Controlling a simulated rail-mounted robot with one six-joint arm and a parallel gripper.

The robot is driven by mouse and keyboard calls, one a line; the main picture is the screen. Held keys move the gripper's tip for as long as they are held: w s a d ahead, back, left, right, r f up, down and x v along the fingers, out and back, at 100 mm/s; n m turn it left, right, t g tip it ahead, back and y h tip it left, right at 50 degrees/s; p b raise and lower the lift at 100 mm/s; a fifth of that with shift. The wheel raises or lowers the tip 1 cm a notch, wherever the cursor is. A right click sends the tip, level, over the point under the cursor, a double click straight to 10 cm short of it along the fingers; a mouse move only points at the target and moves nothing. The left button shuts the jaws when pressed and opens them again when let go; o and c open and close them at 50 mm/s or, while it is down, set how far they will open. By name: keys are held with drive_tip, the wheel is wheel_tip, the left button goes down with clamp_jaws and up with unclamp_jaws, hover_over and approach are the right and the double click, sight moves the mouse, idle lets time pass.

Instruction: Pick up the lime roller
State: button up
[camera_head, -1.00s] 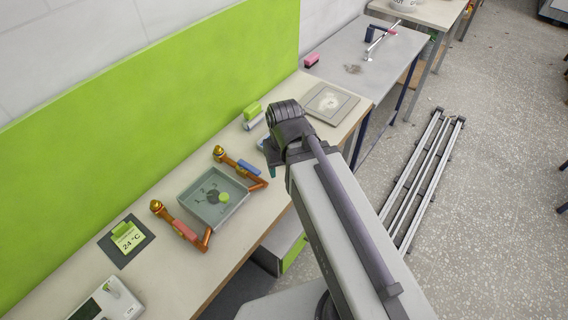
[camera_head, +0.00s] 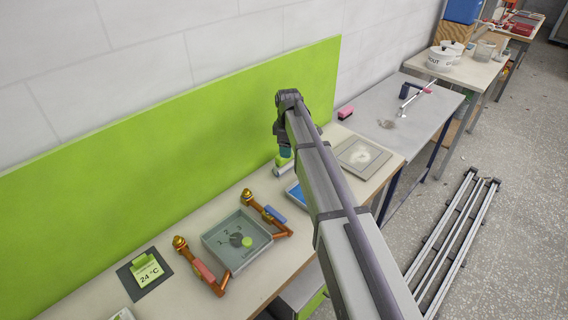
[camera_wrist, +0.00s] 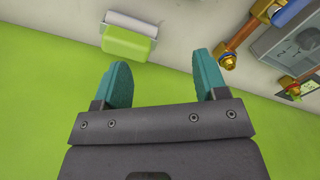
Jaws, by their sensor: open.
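The lime roller (camera_wrist: 127,43), a lime block with a pale grey cylinder along one side, lies on the counter by the green back panel. It shows at the top left of the wrist view. In the head view the lime roller (camera_head: 283,161) is partly hidden behind my arm's end. My gripper (camera_wrist: 161,59) has two teal fingers spread wide with nothing between them. The roller lies beyond the fingertips, towards the left finger, and apart from them.
The green panel (camera_head: 150,160) stands along the counter's back. Orange fixtures with a blue handle (camera_head: 274,214) and a red handle (camera_head: 203,270) flank a grey dial tray (camera_head: 236,241). A blue tray (camera_head: 296,193) and a grey square plate (camera_head: 362,156) lie nearby.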

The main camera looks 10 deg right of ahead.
drive_tip(key=w+n, duration=0.6)
drive_tip(key=n, duration=0.1)
drive_tip(key=shift+w+f+n, duration=0.1)
drive_tip(key=shift+w+n, duration=0.3)
drive_tip(key=n, duration=0.3)
drive_tip(key=shift+s+n, duration=0.35)
drive_tip(key=shift+n, duration=0.05)
wheel_tip(320, 180, down, 11)
drive_tip(key=b, duration=1.1)
drive_tip(key=shift+w, duration=0.15)
drive_tip(key=shift+r, duration=0.2)
drive_tip(key=c, duration=1.1)
drive_tip(key=shift+r, duration=0.1)
wheel_tip(320, 180, up, 10)
drive_tip(key=p, duration=1)
drive_tip(key=shift+r+p, duration=0.1)
drive_tip(key=shift+p, duration=0.2)
drive_tip(key=shift+f, duration=0.25)
